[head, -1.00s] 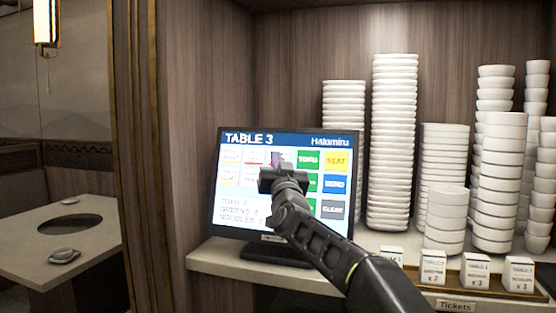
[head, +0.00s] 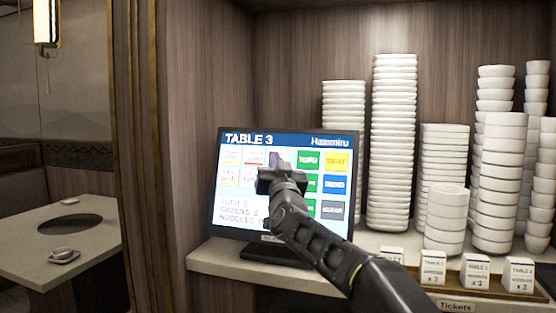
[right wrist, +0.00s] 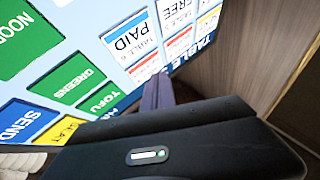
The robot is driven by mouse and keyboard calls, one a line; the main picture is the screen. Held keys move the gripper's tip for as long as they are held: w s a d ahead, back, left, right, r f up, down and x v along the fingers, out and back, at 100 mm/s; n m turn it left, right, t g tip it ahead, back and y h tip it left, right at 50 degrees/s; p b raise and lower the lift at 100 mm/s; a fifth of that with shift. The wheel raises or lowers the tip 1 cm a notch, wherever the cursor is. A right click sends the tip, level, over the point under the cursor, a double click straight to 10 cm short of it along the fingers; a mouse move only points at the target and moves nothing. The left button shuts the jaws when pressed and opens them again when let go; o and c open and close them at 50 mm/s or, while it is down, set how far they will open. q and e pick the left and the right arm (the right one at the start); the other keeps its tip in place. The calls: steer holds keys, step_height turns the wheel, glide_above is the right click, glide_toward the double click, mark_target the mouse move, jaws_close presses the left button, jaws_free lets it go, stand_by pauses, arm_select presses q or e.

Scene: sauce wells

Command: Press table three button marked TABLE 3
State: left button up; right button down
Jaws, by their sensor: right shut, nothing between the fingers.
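A touch screen (head: 228,195) stands on the shelf with "TABLE 3" in its top bar. Below are white table tiles with coloured bands, and green, yellow, blue and grey buttons. A text box lists tofu, greens and noodles. My right gripper (head: 279,159) is shut and empty, its purple fingertips at the upper middle of the screen. My gripper and arm cover some tiles, and I cannot read a TABLE 3 tile. In the right wrist view the fingertips (right wrist: 158,90) overlap the tiles beside the PAID tile (right wrist: 130,37); contact is unclear. My left gripper is not in view.
Tall stacks of white bowls (head: 395,140) stand right of the screen. Small ticket blocks (head: 476,272) sit in a tray at the front right. A wooden panel is left of the screen, with a dining table (head: 30,255) beyond it.

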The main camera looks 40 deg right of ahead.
steer(key=shift+a, duration=0.1)
steer(key=s+a, duration=0.1)
steer(key=s+a+r, duration=0.1)
steer(key=a+p, duration=0.1)
steer(key=shift+s+a+r, duration=0.25)
steer(key=shift+s+a, duration=0.15)
steer(key=shift+f, duration=0.1)
stand_by(0.8)
